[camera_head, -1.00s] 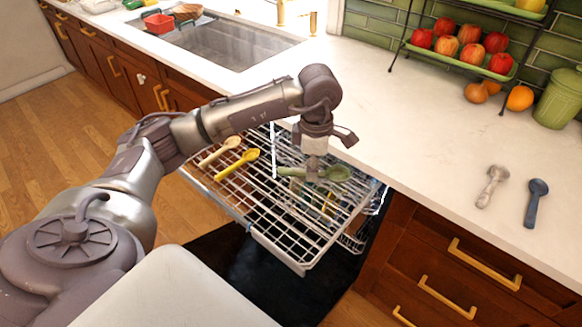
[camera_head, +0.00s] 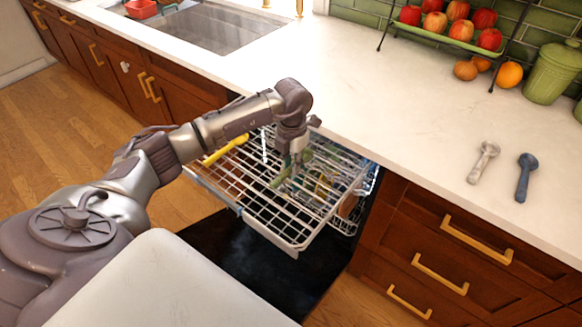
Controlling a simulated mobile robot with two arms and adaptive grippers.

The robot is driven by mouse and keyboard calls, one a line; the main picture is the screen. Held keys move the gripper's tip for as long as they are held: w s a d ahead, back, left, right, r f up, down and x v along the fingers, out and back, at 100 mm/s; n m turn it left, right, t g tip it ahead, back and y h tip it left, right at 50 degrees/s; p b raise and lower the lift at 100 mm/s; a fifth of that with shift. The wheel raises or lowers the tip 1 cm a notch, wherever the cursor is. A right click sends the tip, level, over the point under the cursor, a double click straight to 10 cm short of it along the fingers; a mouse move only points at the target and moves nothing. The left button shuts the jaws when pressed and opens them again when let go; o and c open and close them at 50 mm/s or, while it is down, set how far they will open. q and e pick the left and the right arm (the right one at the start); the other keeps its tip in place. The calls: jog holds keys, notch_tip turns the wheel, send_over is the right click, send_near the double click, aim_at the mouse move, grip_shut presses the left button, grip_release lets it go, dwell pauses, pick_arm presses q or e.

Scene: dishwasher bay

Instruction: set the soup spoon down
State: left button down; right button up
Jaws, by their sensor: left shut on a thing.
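My left gripper (camera_head: 293,166) is over the pulled-out dishwasher rack (camera_head: 292,240), pointing down. It is shut on a green spoon (camera_head: 279,181), which I take as the soup spoon. The spoon lies slanted at the rack's tines, its handle end toward the lower left; the gripper partly covers it. I cannot tell whether it touches the wires. A yellow spoon (camera_head: 226,150) lies on the left part of the rack, partly behind my arm. My right gripper is not in view.
On the white counter (camera_head: 400,120) lie a grey spoon (camera_head: 483,162) and a blue spoon (camera_head: 526,177). A fruit stand with apples (camera_head: 461,30), loose oranges (camera_head: 510,74) and a green canister (camera_head: 551,75) stand at the back right. The sink (camera_head: 195,28) is at upper left. The counter's middle is clear.

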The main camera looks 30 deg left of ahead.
pick_arm(q)
notch_tip(320, 180, down, 2)
jog(key=shift+f, duration=0.15)
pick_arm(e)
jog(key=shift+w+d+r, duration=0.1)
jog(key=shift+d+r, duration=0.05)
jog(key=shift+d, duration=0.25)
pick_arm(q)
jog(key=shift+f, duration=0.1)
jog(key=shift+f, duration=0.15)
jog(key=c, duration=1.1)
grip_release()
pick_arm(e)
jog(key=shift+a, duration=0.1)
